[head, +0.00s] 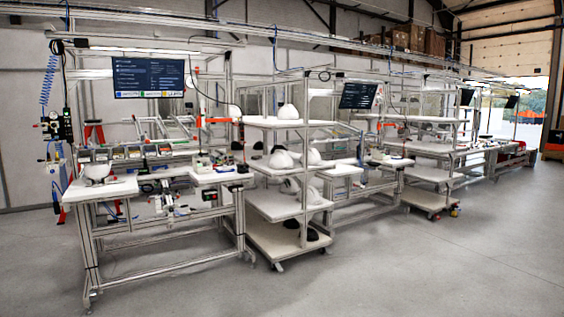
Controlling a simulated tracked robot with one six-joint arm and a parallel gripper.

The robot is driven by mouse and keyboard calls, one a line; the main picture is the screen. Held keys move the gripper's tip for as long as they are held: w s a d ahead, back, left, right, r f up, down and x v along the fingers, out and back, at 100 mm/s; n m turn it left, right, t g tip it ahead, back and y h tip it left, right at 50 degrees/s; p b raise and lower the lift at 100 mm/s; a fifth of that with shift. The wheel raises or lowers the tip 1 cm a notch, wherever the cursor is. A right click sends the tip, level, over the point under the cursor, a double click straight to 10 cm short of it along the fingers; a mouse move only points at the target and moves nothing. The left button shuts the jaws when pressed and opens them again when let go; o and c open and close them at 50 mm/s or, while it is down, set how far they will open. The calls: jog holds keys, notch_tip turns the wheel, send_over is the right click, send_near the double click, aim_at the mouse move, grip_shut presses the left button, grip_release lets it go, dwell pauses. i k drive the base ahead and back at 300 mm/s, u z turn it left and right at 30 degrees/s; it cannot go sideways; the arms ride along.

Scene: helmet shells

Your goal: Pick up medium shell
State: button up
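Several white helmet shells stand on a wheeled shelf cart (270,207) in the middle of the head view. One shell (288,111) is on its top shelf. Two more, a left shell (281,159) and a right shell (313,157), are on the shelf below. Other pale shells (290,186) sit lower down, partly hidden by shelves and posts. Another white shell (98,170) lies on the left workbench. I cannot tell which shell is the medium one. My gripper is not in view.
The left workbench (105,188) stands beside the cart, with small bins and tools behind it. More benches and a second cart (428,198) stretch to the right. Dark round items (292,223) sit on the cart's bottom shelf. The grey floor in front and at right is clear.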

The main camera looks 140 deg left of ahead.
aim_at(280, 160)
jog(key=u, duration=0.3)
jog(key=k, duration=0.4)
jog(key=u, duration=0.7)
jog(key=k, duration=0.55)
jog(key=u, duration=0.7)
jog(key=k, duration=0.45)
jog(key=u, duration=0.6)
jog(key=i, duration=0.85)
jog(key=u, duration=0.6)
jog(key=i, duration=1.5)
jog(key=u, duration=0.35)
